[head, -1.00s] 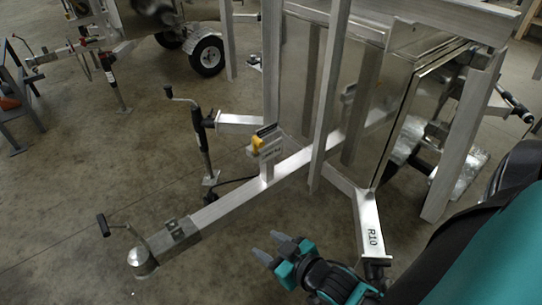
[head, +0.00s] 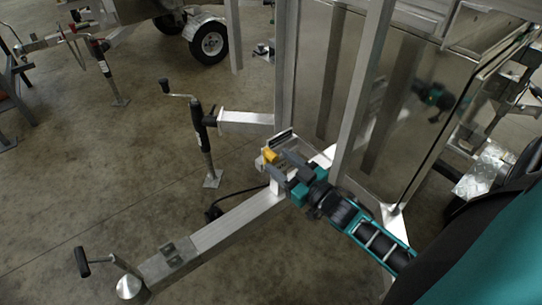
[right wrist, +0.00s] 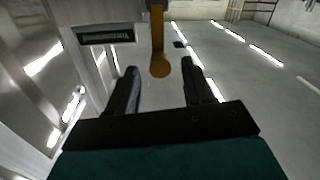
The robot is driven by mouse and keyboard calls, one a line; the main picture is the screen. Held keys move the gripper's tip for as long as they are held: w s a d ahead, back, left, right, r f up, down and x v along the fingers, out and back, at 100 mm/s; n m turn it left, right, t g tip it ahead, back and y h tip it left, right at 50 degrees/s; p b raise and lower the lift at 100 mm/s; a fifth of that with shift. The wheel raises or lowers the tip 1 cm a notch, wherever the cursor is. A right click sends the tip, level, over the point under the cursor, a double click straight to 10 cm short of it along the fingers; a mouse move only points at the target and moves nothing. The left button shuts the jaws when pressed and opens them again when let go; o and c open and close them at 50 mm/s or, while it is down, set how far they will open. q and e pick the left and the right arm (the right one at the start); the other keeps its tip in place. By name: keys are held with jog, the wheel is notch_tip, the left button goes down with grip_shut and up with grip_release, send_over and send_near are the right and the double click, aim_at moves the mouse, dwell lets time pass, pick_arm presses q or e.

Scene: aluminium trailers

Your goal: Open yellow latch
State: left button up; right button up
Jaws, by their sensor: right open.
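The yellow latch (head: 269,156) sits on a small metal bracket on the trailer's tongue, near the middle of the head view. In the right wrist view the latch (right wrist: 160,66) hangs down with a rounded end, ahead of and roughly between my fingertips. My right gripper (head: 278,166) is open, with its fingers pointing at the latch from the right. In the right wrist view the two dark fingers of the right gripper (right wrist: 160,80) stand apart with nothing clamped between them. Whether a finger touches the latch I cannot tell. My left gripper is not in view.
The trailer's tongue (head: 215,235) runs to a hitch coupler (head: 129,287) at lower left. A jack stand (head: 204,135) with a crank rises left of the latch. Upright aluminium posts (head: 360,90) and a shiny panel stand right of it.

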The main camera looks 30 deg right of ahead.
aim_at(276, 159)
jog(key=shift+w+a, duration=0.15)
jog(key=shift+w, duration=0.9)
jog(key=shift+w+a, duration=0.15)
jog(key=shift+w, duration=0.9)
grip_shut()
